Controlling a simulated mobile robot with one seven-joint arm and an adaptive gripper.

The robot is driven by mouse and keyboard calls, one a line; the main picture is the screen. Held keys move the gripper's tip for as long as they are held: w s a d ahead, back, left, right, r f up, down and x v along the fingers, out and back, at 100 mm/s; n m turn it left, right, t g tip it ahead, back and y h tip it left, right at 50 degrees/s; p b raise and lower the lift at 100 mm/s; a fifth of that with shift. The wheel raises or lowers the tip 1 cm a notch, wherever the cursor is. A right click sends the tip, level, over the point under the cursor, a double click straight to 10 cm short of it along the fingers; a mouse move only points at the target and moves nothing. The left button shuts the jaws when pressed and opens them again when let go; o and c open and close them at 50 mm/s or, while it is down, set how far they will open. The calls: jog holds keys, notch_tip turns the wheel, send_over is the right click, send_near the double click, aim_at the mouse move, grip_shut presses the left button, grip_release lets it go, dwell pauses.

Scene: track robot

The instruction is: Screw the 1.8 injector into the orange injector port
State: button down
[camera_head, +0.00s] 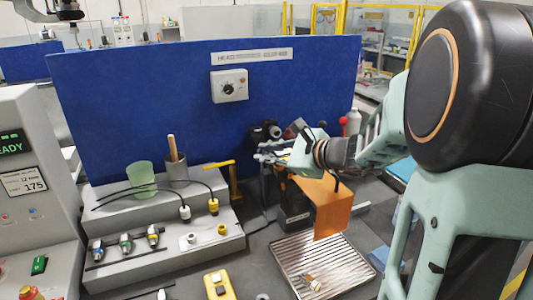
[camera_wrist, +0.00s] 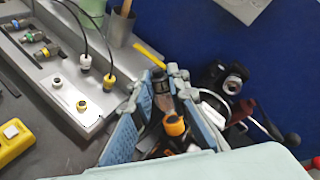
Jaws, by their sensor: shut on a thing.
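My gripper (camera_head: 272,154) is in front of the blue panel, above and left of an orange block. In the wrist view its two blue-grey padded fingers (camera_wrist: 163,92) are closed around a dark, narrow piece with an orange ring (camera_wrist: 174,126), which looks like an injector. Its size marking cannot be read. Other injectors with blue (camera_head: 97,250), green (camera_head: 126,243) and yellow (camera_head: 152,234) rings lie on the grey stepped rack (camera_head: 165,263). The orange block (camera_head: 325,203) stands below my wrist beside a black box. I cannot make out an orange port opening.
White (camera_head: 185,212) and yellow (camera_head: 213,207) cable connectors hang on the rack's step. A green cup (camera_head: 142,174) and a grey cup (camera_head: 176,172) stand behind. A ribbed metal tray (camera_head: 300,252) lies in front of the orange block. Cluttered tools surround my gripper.

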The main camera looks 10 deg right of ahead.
jog(key=shift+w+d+f+b, duration=0.15)
jog(key=shift+d+f+b, duration=0.65)
jog(key=shift+b, duration=0.15)
dwell(0.5)
jog(key=c, duration=1.8)
grip_release()
jog(key=v, duration=1.2)
jog(key=shift+a, duration=0.1)
jog(key=shift+c, duration=0.2)
